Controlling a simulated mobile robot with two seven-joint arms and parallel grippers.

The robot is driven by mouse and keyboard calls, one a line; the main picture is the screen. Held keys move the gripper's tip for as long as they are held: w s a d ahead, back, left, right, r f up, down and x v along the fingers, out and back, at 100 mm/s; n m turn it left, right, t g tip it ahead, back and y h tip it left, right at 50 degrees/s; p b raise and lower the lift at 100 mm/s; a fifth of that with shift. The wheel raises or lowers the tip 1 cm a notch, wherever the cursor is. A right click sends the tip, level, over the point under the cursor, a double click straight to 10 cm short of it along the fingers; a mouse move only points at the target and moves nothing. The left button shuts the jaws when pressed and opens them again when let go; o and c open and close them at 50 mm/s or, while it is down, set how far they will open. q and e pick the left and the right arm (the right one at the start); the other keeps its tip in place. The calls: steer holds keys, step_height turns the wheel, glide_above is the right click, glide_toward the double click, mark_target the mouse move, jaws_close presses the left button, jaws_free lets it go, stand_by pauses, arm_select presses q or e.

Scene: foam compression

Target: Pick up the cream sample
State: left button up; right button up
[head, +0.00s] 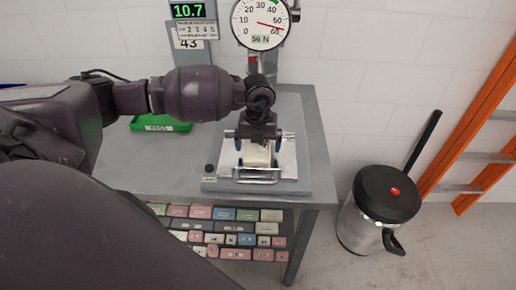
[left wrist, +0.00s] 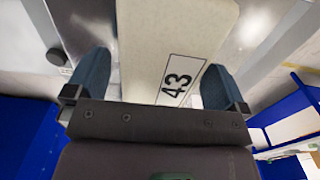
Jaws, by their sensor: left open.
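The cream sample (head: 257,157) is a pale block on the metal plate of the press (head: 288,165), behind a bar handle. In the left wrist view the cream sample (left wrist: 150,40) shows a label reading 43. My left gripper (head: 258,146) points down over it, open. In the left wrist view the blue fingers of my left gripper (left wrist: 156,68) stand on either side of the sample, with a visible gap at the left finger. Whether the right finger touches cannot be told. The arm and gripper hide part of the sample. My right gripper is not in view.
A dial gauge (head: 261,22) reading 56 N stands above the press. A display (head: 188,11) shows 10.7, with a 43 card (head: 187,44) below. A green PASS tray (head: 158,126) sits left on the grey table (head: 130,178). Several coloured blocks fill a lower shelf; a bin (head: 380,210) stands right.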

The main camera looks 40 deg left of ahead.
arm_select(q)
steer(key=c, duration=0.9)
steer(key=shift+r, duration=0.2)
